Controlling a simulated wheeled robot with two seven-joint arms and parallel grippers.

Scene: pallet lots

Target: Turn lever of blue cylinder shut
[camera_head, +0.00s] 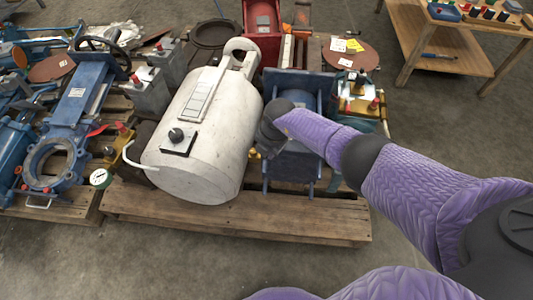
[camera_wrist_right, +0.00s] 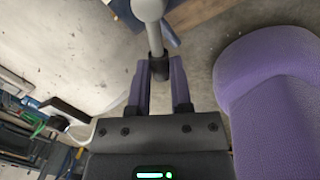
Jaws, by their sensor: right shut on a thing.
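The blue cylinder (camera_head: 290,165) stands in a blue frame on the pallet, right of the white tank. My right arm crosses over it and hides much of it. My right gripper (camera_head: 268,135) is a dark shape between the white tank and the blue body; its fingers are hard to make out there. In the right wrist view, my right gripper (camera_wrist_right: 160,75) is shut on the dark end of a grey lever (camera_wrist_right: 150,12), which runs up out of the picture between the two fingers. The lever's pivot is hidden. My left gripper is not in view.
The large white tank (camera_head: 205,135) stands close to the left of my gripper. The wooden pallet (camera_head: 240,218) carries both. Blue valves (camera_head: 75,125) crowd the left, and a red unit (camera_head: 262,30) is behind. A wooden table (camera_head: 435,50) is at back right. Floor in front is clear.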

